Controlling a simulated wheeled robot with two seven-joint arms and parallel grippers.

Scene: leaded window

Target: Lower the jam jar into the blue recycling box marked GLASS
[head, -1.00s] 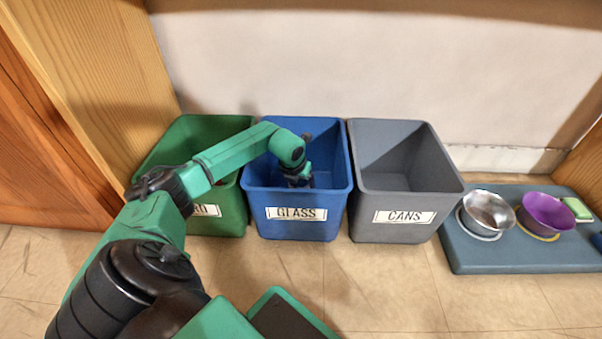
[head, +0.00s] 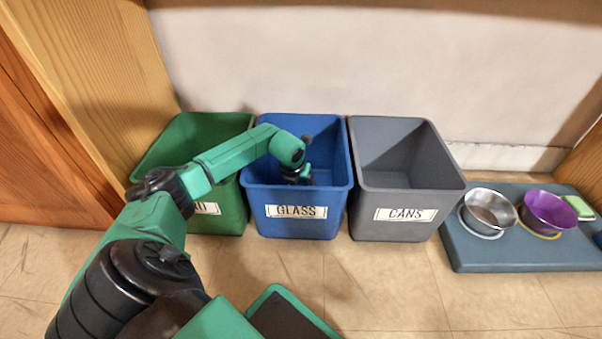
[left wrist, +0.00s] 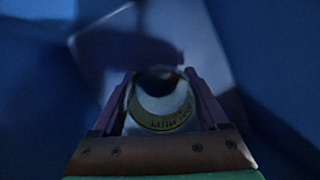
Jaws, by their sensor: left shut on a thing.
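The blue box (head: 258,200) with the GLASS label (head: 296,212) stands in the middle of a row of three boxes. My left arm reaches over its rim, and my left gripper (head: 300,178) is down inside the box, with its fingertips hard to make out in the head view. In the left wrist view my left gripper (left wrist: 160,90) is shut on the jam jar (left wrist: 160,112), seen end-on with a pale round end and a lettered yellowish band. Dark blue walls surround it there. The jar cannot be made out in the head view. My right gripper is not in view.
A green box (head: 225,205) stands to the left, partly behind my arm, and a grey CANS box (head: 400,228) to the right. A blue-grey mat (head: 480,258) at right holds a metal bowl (head: 489,210), a purple bowl (head: 549,212) and a green sponge (head: 579,207).

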